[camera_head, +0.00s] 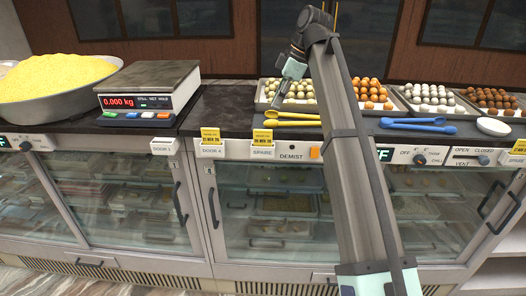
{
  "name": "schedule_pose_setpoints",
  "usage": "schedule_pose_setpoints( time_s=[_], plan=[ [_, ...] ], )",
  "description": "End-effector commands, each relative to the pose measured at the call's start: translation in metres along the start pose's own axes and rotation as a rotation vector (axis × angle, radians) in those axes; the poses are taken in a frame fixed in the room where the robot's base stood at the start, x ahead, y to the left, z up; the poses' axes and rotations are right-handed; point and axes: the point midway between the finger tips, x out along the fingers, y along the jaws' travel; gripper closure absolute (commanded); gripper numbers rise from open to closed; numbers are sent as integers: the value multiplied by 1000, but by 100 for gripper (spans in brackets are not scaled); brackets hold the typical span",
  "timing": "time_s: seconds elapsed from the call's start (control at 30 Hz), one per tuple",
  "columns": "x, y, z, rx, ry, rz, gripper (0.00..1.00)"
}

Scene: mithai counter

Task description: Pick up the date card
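Small yellow cards with dark print stand in white holders along the counter's front edge. One yellow card (210,135) is above the DOOR 4 label, and a second yellow card (263,136) is above the SPARE label. A third yellow card (519,147) is at the far right edge. The print is too small to tell which is the date card. My arm reaches up across the middle, and its wrist bends down to the left. My gripper (276,95) is small and far off, near the left sweets tray, above and behind the SPARE card; its fingers are not clear.
A scale (150,85) reading 0.000 kg and a large bowl (20,108) of yellow sweets stand at left. Yellow tongs (292,118) and blue tongs (418,125) lie before several sweets trays. A white dish (493,127) is at right. Dark counter between scale and trays is clear.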

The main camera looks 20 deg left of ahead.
Motion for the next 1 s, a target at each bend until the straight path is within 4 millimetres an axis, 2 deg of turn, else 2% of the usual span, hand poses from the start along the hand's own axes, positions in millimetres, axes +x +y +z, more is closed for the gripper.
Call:
schedule_pose_setpoints(
  time_s=[0.03,0.3,0.43,0.77,1.0],
  plan=[
    [11,-2,0,0,0,-2,79],
    [57,-2,0,1,-1,-2,79],
    [70,0,0,1,-1,0,79],
    [85,1,1,2,0,0,79],
    [115,2,2,2,0,-1,79]
  ],
)
